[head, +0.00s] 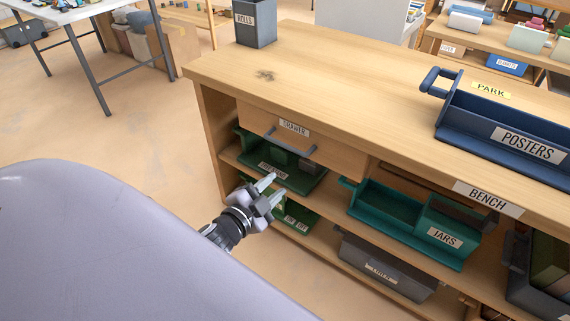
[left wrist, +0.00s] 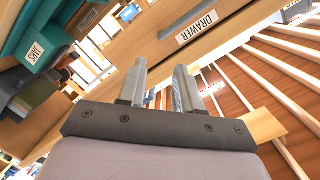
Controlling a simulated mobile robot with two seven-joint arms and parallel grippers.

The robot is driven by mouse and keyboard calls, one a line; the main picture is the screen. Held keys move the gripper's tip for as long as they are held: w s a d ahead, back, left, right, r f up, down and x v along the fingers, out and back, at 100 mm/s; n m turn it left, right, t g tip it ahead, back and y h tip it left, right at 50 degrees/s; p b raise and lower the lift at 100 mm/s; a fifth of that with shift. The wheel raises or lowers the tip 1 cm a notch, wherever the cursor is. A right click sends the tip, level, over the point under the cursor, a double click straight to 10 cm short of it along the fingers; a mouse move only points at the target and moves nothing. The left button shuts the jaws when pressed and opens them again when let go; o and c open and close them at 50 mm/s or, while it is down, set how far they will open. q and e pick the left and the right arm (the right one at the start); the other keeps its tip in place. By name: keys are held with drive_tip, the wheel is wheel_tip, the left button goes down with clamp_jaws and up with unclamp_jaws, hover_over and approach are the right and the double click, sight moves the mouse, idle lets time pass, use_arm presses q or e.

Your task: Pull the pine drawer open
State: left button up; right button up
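The pine drawer (head: 340,159) sits under the left end of the bench top, with a "DRAWER" label and a dark grey bar handle (head: 290,146). Its front looks about flush with the bench, so it appears closed. My left gripper (head: 273,187) is open and empty, below and in front of the handle, apart from it. In the left wrist view the two fingers (left wrist: 160,82) stand apart with nothing between them. The drawer front (left wrist: 236,24) and its label show beyond the fingertips, with the handle (left wrist: 188,16) near the top. My right gripper is not in view.
The bench (head: 340,75) carries a "ROLLS" bin (head: 256,22) and a blue "POSTERS" tray (head: 510,140).

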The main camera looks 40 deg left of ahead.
sight(285, 145)
use_arm(q)
drive_tip(key=shift+w+a+f+m+t+h+b, duration=0.1)
drive_tip(key=shift+w+a+f+m+t+b, duration=0.4)
drive_tip(key=shift+w+a+m+b, duration=1.5)
drive_tip(key=shift+w+a+f+m+t+h+b, duration=0.15)
drive_tip(key=shift+w+a+m+t+b, duration=0.55)
drive_tip(key=shift+w+b, duration=2.55)
drive_tip(key=shift+w+a+f+m+t+h+b, duration=0.1)
drive_tip(key=shift+w+a+f+m+t+b, duration=0.2)
drive_tip(key=shift+w+a+m+t+b, duration=1.25)
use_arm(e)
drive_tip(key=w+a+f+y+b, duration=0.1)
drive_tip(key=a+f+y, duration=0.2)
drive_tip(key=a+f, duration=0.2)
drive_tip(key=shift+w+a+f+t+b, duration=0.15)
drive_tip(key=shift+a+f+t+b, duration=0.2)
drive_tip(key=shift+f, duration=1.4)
use_arm(q)
drive_tip(key=shift+w+d+m+g, duration=0.15)
drive_tip(key=shift+w+d+g, duration=0.15)
drive_tip(key=shift+w+g, duration=0.25)
drive_tip(key=shift+w+d+m+g, duration=0.1)
drive_tip(key=shift+w+d+g, duration=0.2)
drive_tip(key=shift+w, duration=0.3)
clamp_jaws()
